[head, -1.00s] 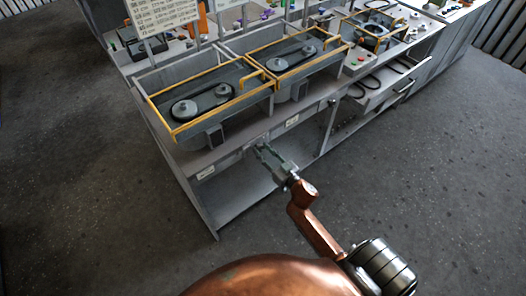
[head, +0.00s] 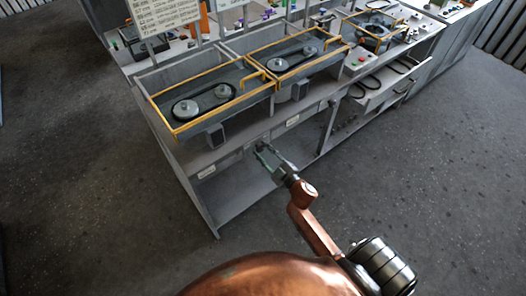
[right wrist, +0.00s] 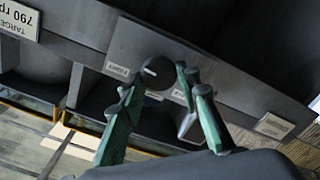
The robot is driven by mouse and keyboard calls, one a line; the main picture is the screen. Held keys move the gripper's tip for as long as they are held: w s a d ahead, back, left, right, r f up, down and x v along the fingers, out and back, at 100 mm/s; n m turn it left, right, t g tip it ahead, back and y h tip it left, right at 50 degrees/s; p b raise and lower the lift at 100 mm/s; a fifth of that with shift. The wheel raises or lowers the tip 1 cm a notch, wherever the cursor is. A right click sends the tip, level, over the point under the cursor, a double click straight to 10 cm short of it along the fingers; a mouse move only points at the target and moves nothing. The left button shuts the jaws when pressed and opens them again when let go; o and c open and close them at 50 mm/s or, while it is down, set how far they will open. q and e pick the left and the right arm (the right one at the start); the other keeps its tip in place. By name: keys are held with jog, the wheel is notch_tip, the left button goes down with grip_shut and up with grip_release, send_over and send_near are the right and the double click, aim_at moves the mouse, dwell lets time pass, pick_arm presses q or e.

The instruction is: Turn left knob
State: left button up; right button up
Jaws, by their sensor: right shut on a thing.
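A small dark round knob (right wrist: 157,73) with a light pointer line sits on the grey front panel (right wrist: 205,62) in the right wrist view. My right gripper (right wrist: 160,78) has its green fingers on both sides of this knob and is shut on it. In the head view my right gripper (head: 264,152) reaches the panel below the two belt trays, and the knob is too small to make out clearly there. My left gripper is in neither view.
Two yellow-edged trays with belts and pulleys, a left one (head: 160,114) and a right one (head: 318,62), stand above the panel. A dark box (head: 215,135) juts below the left tray. The floor in front is clear.

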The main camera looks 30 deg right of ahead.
jog(key=n, duration=0.3)
jog(key=shift+f, duration=0.15)
jog(key=n+b, duration=0.1)
jog(key=n, duration=0.2)
jog(key=shift+f+n, duration=0.1)
jog(key=shift+n, duration=0.2)
jog(key=n+b, duration=0.2)
jog(key=n, duration=0.2)
jog(key=shift+a+f, duration=0.1)
jog(key=shift+f, duration=0.05)
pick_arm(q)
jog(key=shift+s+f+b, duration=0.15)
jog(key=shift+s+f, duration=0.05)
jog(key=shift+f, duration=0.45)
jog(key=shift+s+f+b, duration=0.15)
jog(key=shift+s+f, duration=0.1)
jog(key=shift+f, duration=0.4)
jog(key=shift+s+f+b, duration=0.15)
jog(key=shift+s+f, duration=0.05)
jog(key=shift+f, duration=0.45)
pick_arm(e)
jog(key=shift+n, duration=1.2)
jog(key=o, duration=1.2)
jog(key=shift+c, duration=0.2)
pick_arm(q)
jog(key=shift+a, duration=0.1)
